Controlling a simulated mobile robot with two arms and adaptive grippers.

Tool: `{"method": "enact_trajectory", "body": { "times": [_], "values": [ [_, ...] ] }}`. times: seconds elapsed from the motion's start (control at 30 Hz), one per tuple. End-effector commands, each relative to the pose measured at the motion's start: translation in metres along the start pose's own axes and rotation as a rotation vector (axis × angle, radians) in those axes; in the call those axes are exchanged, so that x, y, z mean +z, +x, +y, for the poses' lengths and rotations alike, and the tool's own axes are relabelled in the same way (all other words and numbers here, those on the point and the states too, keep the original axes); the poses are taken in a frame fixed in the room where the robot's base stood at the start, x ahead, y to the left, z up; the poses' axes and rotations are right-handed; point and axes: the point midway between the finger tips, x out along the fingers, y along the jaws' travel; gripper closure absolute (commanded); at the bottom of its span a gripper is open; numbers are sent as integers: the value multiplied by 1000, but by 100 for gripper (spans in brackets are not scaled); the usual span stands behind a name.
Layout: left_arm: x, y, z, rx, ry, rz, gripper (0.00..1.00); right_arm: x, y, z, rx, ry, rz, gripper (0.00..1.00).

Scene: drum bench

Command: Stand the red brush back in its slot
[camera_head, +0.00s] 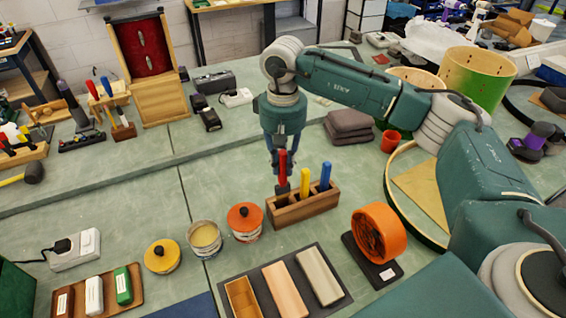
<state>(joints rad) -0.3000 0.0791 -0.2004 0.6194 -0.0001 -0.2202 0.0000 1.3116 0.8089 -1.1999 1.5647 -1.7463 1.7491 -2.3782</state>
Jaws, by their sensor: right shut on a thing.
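The red brush (283,166) is upright at the left end of a wooden slotted block (302,209). My right gripper (277,163) comes down from above and is shut on the red brush's handle. The brush's lower end is at the block's left part; I cannot tell whether it is inside the slot or just above it. A yellow-handled brush (305,182) and a blue-handled brush (325,175) stand in the block to its right. My left gripper is not in view.
An orange-lidded jar (244,221) stands close left of the block, and an orange ring-shaped roll (379,232) stands to its right. A dark mat with several bars (285,287) lies in front. Folded grey cloths (349,126) lie behind.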

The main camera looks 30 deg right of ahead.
Motion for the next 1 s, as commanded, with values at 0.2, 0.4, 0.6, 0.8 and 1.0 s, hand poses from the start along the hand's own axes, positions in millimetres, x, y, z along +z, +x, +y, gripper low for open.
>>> {"method": "enact_trajectory", "body": {
  "times": [0.2,0.4,0.6,0.8,1.0],
  "values": [
    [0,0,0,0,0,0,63,0,0,0,0,0,0,97],
    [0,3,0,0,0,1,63,0,4,0,0,0,0,97],
    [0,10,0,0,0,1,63,0,11,0,1,0,0,97],
    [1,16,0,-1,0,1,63,0,18,0,1,0,0,97],
    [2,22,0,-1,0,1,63,0,25,0,1,0,0,97]
  ]
}}
